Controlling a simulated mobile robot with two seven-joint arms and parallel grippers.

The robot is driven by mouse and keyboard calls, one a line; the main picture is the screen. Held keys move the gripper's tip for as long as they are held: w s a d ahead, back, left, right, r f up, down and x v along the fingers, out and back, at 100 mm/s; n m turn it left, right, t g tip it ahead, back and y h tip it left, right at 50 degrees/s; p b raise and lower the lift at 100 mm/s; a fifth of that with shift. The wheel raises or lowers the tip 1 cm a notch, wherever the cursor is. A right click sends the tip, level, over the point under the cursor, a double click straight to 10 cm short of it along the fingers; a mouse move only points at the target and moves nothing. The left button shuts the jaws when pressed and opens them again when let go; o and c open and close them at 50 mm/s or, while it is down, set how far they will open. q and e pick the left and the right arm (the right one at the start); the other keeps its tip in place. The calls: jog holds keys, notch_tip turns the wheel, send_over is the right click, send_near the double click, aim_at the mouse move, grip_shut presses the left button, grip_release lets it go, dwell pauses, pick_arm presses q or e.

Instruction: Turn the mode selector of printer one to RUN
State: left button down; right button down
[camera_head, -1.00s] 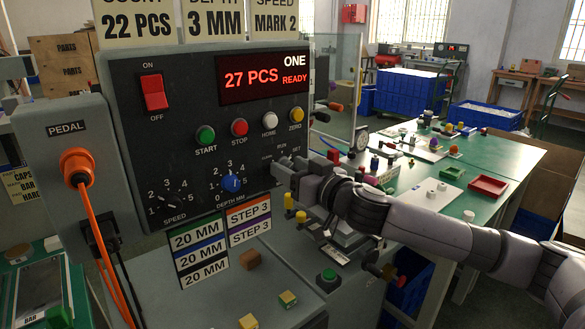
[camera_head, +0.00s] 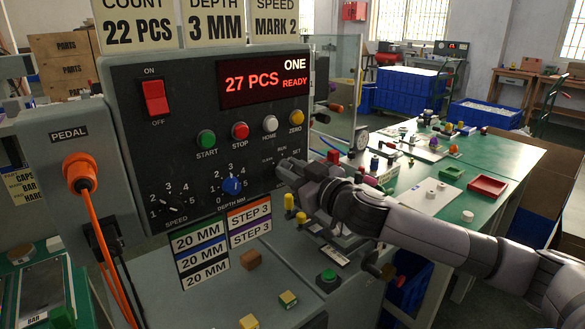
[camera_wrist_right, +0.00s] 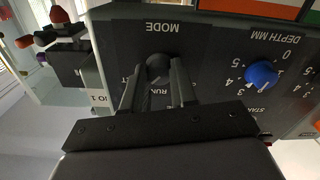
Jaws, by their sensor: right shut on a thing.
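Printer one's control panel (camera_head: 125,110) has a red display (camera_head: 264,78) reading ONE, 27 PCS, READY. The mode selector (camera_wrist_right: 158,66) is a dark knob under the MODE lettering in the right wrist view, where the picture is upside down. My right gripper (camera_wrist_right: 157,84) has one finger on each side of this knob and is shut on it. In the head view my right gripper (camera_head: 284,171) is at the panel's lower right, just below the RUN and SET labels, and hides the selector. I cannot tell which mode the knob points to. My left gripper is not in view.
Left of the selector is the blue depth knob (camera_head: 232,186), which also shows close by in the right wrist view (camera_wrist_right: 262,75). START, STOP, HOME and ZERO buttons sit above. A green table (camera_head: 505,150) with small parts stands to the right.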

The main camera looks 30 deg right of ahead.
jog(key=n+p, duration=0.1)
jog(key=n, duration=0.3)
jog(key=shift+n+p, duration=0.3)
jog(key=shift+p, duration=0.1)
jog(key=shift+n+p, duration=0.7)
jog(key=shift+n, duration=1.1)
jog(key=c, duration=0.9)
grip_release()
jog(key=shift+s+f, duration=0.1)
jog(key=shift+s+d+b, duration=0.15)
jog(key=shift+s+b, duration=0.4)
jog(key=shift+s, duration=1.2)
jog(key=shift+s+d+b, duration=0.1)
jog(key=shift+s+b, duration=0.4)
jog(key=shift+s, duration=1.25)
